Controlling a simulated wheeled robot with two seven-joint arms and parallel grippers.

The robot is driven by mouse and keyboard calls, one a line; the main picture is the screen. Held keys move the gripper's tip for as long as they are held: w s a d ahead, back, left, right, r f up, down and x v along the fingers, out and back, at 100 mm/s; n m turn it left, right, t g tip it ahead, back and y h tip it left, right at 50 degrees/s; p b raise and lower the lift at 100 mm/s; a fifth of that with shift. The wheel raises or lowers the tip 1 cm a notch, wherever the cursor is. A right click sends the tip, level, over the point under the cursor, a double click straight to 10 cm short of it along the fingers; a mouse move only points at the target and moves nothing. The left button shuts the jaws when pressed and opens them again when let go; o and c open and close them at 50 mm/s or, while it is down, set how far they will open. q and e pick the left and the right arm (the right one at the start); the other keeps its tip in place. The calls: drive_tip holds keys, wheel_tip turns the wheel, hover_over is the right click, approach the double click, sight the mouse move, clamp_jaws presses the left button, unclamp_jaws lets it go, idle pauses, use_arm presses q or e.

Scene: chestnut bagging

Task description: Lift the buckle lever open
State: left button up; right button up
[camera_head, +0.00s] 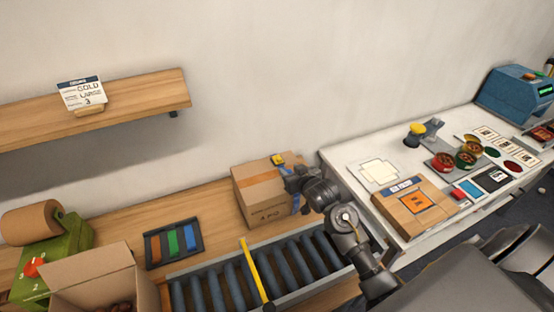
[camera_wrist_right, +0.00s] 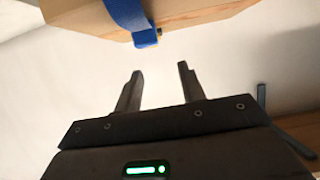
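My right gripper (camera_head: 287,176) is at the box's right end, close to the strap and buckle. In the right wrist view, the gripper (camera_wrist_right: 158,85) is open and empty. The blue strap (camera_wrist_right: 130,14) and box (camera_wrist_right: 195,14) lie beyond the fingertips, apart from them. Only a small yellow bit shows at the strap's end there; the lever is not clear. My left gripper is out of view.
The roller conveyor (camera_head: 205,286) with a yellow bar (camera_head: 255,268) lies in front of the box. A tray of coloured strips (camera_head: 173,243) is left of it. An open carton (camera_head: 95,284) stands at lower left. A white table (camera_head: 345,160) with another box (camera_head: 412,207) is at right.

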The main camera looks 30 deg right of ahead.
sight(280, 160)
drive_tip(key=shift+w+d+f+p, duration=0.15)
drive_tip(key=shift+w+d+p, duration=0.2)
drive_tip(key=shift+d, duration=0.25)
drive_tip(key=shift+x, duration=0.85)
drive_tip(key=p+x, duration=0.1)
drive_tip(key=x, duration=0.5)
drive_tip(key=shift+w+f, duration=0.2)
drive_tip(key=shift+w, duration=0.05)
drive_tip(key=shift+w+f+p, duration=0.1)
drive_tip(key=shift+w+p, duration=0.15)
drive_tip(key=shift+p, duration=0.05)
drive_tip(key=shift+w+f, duration=0.15)
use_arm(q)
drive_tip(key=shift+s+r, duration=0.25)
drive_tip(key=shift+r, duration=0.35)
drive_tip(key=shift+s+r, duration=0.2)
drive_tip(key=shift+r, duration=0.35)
use_arm(e)
drive_tip(key=shift+c, duration=0.3)
